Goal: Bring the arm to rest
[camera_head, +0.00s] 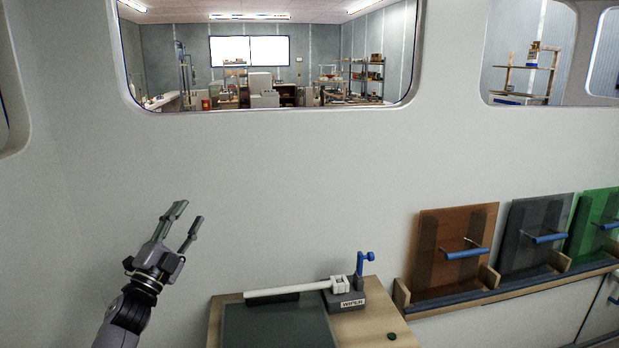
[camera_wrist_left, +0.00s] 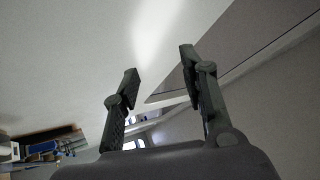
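My left gripper (camera_head: 188,226) is raised in front of the pale wall at the left, pointing up. Its two fingers are apart with nothing between them. In the left wrist view the fingers (camera_wrist_left: 160,85) also stand apart and empty. The gripper is clear of the wooden bench and touches nothing that I can see. My right gripper is in neither view.
A wooden bench (camera_head: 375,322) at bottom centre carries a dark panel (camera_head: 280,325) and a white-armed wiper unit (camera_head: 347,296). Brown (camera_head: 452,255), grey (camera_head: 535,235) and green (camera_head: 598,225) panels with blue handles stand in a rack at the right. Windows open above.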

